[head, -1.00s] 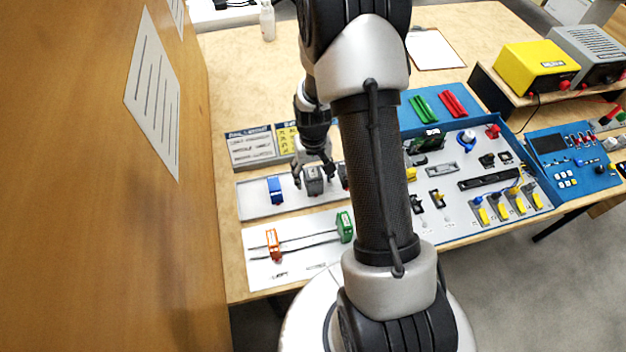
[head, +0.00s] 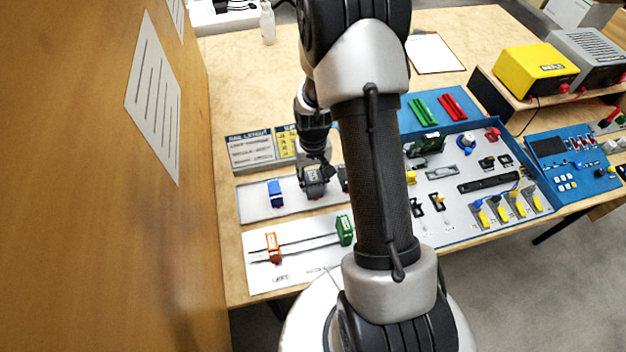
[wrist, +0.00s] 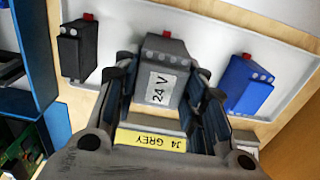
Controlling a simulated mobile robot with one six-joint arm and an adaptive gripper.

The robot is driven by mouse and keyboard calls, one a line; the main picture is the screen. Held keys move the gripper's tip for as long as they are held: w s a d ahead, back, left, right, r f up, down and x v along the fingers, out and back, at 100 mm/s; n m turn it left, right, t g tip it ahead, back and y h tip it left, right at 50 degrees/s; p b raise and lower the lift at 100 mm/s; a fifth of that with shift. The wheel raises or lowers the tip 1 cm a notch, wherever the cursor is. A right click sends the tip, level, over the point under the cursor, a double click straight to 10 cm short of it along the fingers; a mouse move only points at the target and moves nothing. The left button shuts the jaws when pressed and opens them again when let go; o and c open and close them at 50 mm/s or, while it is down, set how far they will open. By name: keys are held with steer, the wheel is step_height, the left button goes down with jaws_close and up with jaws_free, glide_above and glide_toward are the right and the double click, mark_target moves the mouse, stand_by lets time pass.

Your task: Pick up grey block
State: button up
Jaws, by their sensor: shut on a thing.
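The grey block (wrist: 160,75), with a "24 V" label and a red tip, sits between the fingers of my gripper (wrist: 157,105) in the wrist view. My gripper is shut on it, one finger on each side. In the head view the gripper (head: 315,180) is over the white tray (head: 255,212), around the grey block (head: 313,190), which is partly covered by the fingers. I cannot tell whether the block still touches the tray. A yellow "J4 GREY" label (wrist: 150,141) shows below the block in the wrist view.
A blue block (head: 275,193) stands left of the grey one, and a black block (wrist: 78,50) stands on its other side. In front lies a white board with an orange block (head: 273,247) and a green block (head: 345,230). A wooden panel (head: 90,200) rises at left.

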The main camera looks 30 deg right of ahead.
mark_target(313, 176)
steer(key=shift+r, duration=0.1)
step_height(313, 176, up, 20)
steer(key=p, duration=0.6)
steer(key=o, duration=0.5)
steer(key=shift+p, duration=0.3)
steer(key=c, duration=0.4)
steer(key=shift+c, duration=0.2)
